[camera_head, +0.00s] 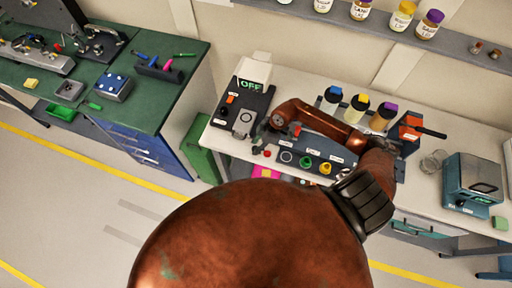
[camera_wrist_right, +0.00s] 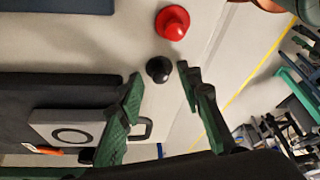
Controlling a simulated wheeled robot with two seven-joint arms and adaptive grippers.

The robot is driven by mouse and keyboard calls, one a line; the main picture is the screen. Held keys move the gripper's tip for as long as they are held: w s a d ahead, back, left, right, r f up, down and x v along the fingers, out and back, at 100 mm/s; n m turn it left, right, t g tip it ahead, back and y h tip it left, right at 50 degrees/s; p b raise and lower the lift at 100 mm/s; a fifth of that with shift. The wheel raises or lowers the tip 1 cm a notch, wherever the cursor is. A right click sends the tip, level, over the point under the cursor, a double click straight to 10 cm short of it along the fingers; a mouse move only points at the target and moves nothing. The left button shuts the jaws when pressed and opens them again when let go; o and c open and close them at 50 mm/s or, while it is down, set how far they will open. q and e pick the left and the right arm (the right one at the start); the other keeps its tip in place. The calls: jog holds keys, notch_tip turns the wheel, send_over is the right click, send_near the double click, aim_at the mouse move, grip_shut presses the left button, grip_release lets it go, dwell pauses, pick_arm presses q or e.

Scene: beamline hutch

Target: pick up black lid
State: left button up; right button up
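The black lid (camera_wrist_right: 158,69) is a small round knobbed piece on the pale bench top, shown between my right gripper's fingertips in the right wrist view. It is small and partly hidden by the gripper in the head view (camera_head: 257,149). My right gripper (camera_wrist_right: 160,76) is open, with a green finger on either side of the lid in the picture. Nothing is held. I cannot tell whether the fingertips are down at the lid's height. In the head view the right gripper (camera_head: 268,133) is over the bench's front part. My left gripper is not in view.
A red lid (camera_wrist_right: 172,23) stands close beside the black one. A device marked OFF (camera_head: 254,72) is behind left. Several jars (camera_head: 333,93) stand behind the arm. The bench's front edge is close.

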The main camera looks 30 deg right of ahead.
jog(key=shift+c, duration=0.7)
jog(key=c, duration=0.8)
jog(key=shift+o, duration=0.2)
